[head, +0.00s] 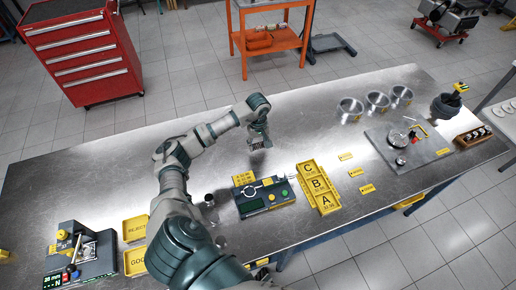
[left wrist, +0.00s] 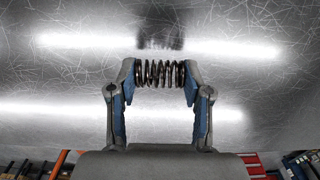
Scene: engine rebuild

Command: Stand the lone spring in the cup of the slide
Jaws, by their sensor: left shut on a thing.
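A dark coil spring (left wrist: 160,73) lies crosswise between the blue-padded fingertips of my left gripper in the left wrist view, its ends against the pads. In the head view my left gripper (head: 262,142) points down over the bare middle of the bench; the spring is too small to make out there. A tester with a "28 mm" display (head: 56,280) stands at the front left corner, with a bright metal part (head: 83,251) on it. I cannot tell for sure which part is the slide or its cup. My right gripper is not in view.
The steel bench (head: 320,125) is clear around my left gripper. A dark gauge (head: 265,197) and yellow A-B-C tray (head: 318,188) stand front of it. Yellow reject and good trays (head: 134,229) lie near the tester. Three metal bowls (head: 377,102) and a grey plate (head: 408,150) are right.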

